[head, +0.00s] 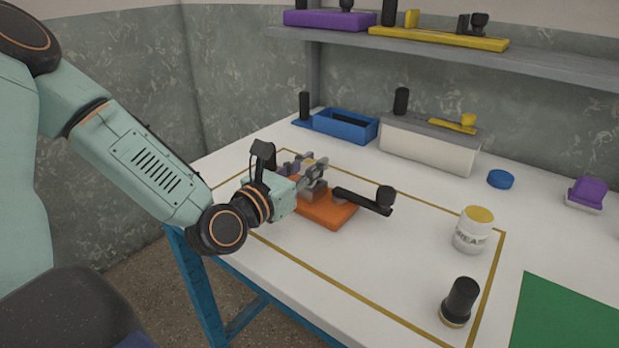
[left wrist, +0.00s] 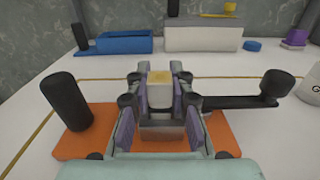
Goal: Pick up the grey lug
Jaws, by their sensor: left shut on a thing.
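My left gripper (head: 318,172) reaches in from the left over the orange base (head: 330,212) on the white table. In the left wrist view its purple-padded fingers (left wrist: 160,100) are shut on the grey lug (left wrist: 162,130), a small block between them that stands over the orange base (left wrist: 233,135). A pale block with a yellow top (left wrist: 160,88) shows between the fingertips. The fingers hide much of the lug's sides, and I cannot tell whether it touches the base. My right gripper is not in view.
A black bar with a knob (head: 365,200) sticks out right of the base. A black post (left wrist: 67,100) stands at its left. A white jar (head: 473,232) and a black knob (head: 460,300) stand to the right. A blue tray (head: 345,126) and a white bin (head: 425,148) are behind.

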